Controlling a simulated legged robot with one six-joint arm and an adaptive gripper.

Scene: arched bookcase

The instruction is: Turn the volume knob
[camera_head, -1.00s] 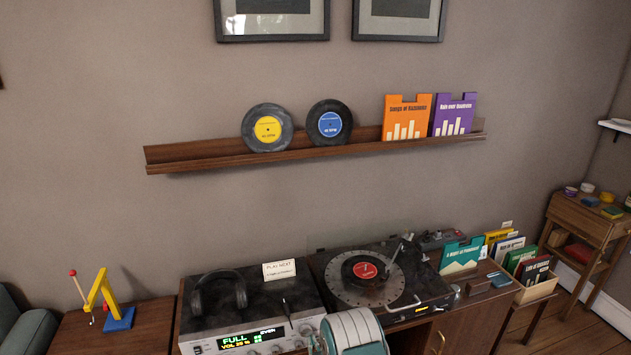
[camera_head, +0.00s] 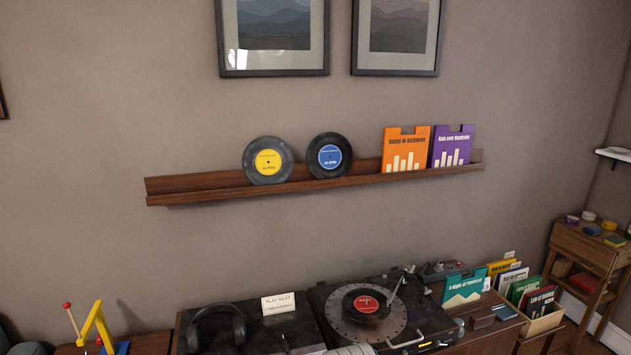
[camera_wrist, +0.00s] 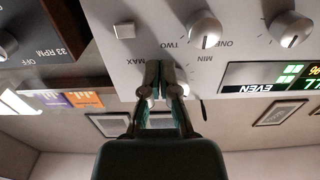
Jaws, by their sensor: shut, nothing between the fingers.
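In the wrist view, which is upside down, the silver amplifier front panel (camera_wrist: 163,20) fills the upper part. My gripper (camera_wrist: 160,68) is shut and empty, its fingertips at the panel between the MIN and MAX labels. The volume knob there is mostly hidden behind the fingers; I cannot tell whether they touch it. The display (camera_wrist: 268,76) reads EVEN beside green lights. In the head view, the amplifier (camera_head: 262,338) shows only its dark top; its front is out of frame.
A ONE/TWO selector knob (camera_wrist: 205,29), another knob (camera_wrist: 290,29) and a square button (camera_wrist: 124,31) are close to my fingers. The turntable (camera_head: 384,322) stands right of the amplifier. Headphones (camera_head: 216,322) and a PLAY NEXT card (camera_head: 278,304) rest on top.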

